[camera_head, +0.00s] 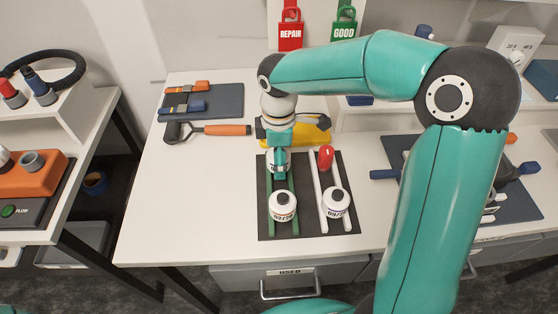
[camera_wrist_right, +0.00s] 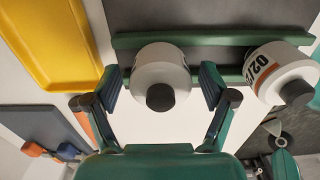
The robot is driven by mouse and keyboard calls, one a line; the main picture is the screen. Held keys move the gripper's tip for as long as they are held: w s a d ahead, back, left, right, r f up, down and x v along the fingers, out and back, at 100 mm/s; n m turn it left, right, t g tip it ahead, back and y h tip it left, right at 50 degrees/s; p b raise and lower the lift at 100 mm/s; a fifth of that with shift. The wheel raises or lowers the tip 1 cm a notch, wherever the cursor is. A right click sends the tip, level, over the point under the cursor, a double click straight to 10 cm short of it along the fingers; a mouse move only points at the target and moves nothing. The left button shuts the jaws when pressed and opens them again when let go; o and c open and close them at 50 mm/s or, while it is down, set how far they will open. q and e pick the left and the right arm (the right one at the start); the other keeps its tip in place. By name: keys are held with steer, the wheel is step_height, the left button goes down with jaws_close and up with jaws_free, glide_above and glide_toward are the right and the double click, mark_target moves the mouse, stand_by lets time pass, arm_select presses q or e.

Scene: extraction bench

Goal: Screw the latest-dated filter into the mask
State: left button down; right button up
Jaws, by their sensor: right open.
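Several filters stand on the dark rack mat (camera_head: 308,229). One white filter (camera_head: 278,155) at the back left is partly covered by my right gripper (camera_head: 279,167). In the right wrist view, the open fingers (camera_wrist_right: 162,88) are on either side of this white filter (camera_wrist_right: 160,72), with gaps showing. A second white filter (camera_head: 283,206) stands in front of it on the green rails, and a third (camera_head: 336,204) is on the white rails. In the wrist view a neighbouring filter (camera_wrist_right: 280,75) has a partly readable label starting "02/". I cannot make out the mask. My left gripper is out of view.
A red cylinder (camera_head: 326,157) stands behind the third filter. A yellow tray (camera_head: 300,133) lies behind the mat. An orange-handled tool (camera_head: 225,130) and a grey mat (camera_head: 226,104) lie left. The table's left front is clear. A "USED" drawer (camera_head: 288,275) is below.

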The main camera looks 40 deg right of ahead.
steer(key=c, duration=1.3)
steer(key=shift+r+p, duration=2.2)
steer(key=shift+r, duration=0.4)
